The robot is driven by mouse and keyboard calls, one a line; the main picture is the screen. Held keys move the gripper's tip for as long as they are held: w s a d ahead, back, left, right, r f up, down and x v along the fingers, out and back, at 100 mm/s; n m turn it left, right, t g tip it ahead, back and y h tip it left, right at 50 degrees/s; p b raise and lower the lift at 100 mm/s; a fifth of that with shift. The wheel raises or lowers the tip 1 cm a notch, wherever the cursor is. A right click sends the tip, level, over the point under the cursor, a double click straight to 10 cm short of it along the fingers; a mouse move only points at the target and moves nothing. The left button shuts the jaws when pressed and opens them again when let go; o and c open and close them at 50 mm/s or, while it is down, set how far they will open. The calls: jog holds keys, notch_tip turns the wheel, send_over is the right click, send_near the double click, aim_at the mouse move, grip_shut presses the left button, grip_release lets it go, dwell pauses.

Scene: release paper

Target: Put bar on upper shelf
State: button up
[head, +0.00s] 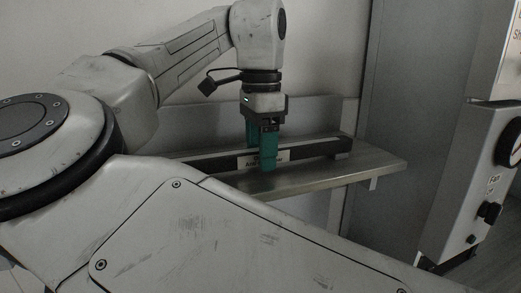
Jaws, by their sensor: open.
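A long dark bar (310,151) lies on a metal shelf (375,163), running from behind my arm at the left toward the shelf's right end. A pale label with dark lettering is on its front side. My gripper (260,157) points down over the bar, with its green fingers on either side of it near the label. The fingers are open; whether they touch the bar cannot be told. The bar's left end is hidden by my own body. I cannot tell whether this shelf is the upper one.
A grey wall panel (315,112) stands behind the shelf. A grey cabinet (405,80) rises to the right, with a control box (480,190) carrying a gauge and a knob. The shelf's right end is bare.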

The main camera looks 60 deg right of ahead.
notch_tip(320, 180, up, 12)
dwell(0.4)
jog(key=shift+f, duration=0.15)
dwell(0.5)
